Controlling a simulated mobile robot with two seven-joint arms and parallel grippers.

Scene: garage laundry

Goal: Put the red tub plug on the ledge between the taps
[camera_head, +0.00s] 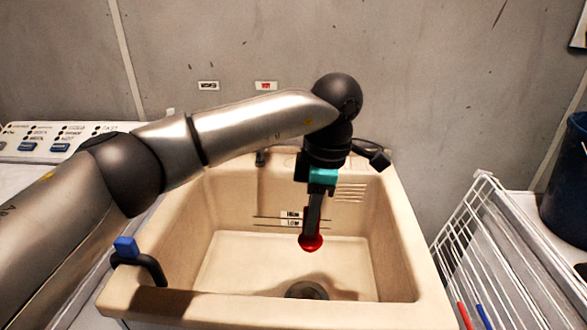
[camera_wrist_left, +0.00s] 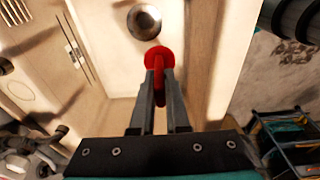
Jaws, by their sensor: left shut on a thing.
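My left gripper (camera_head: 312,232) is shut on the red tub plug (camera_head: 311,243) and holds it over the beige tub (camera_head: 215,265), above the basin. In the left wrist view, the red plug (camera_wrist_left: 158,62) sits between the two fingertips of the left gripper (camera_wrist_left: 159,88). The ledge is at the tub's back rim and is partly hidden behind my left arm. A dark tap (camera_head: 261,158) shows at the back rim. Other tap parts behind my gripper are hard to tell apart. My right gripper is not in view.
The dark drain (camera_head: 306,290) is in the basin floor. A black hook-like handle with a blue block (camera_head: 126,247) is on the tub's left rim. A white wire rack (camera_head: 490,240) stands to the right, and a white washer panel (camera_head: 60,140) to the left.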

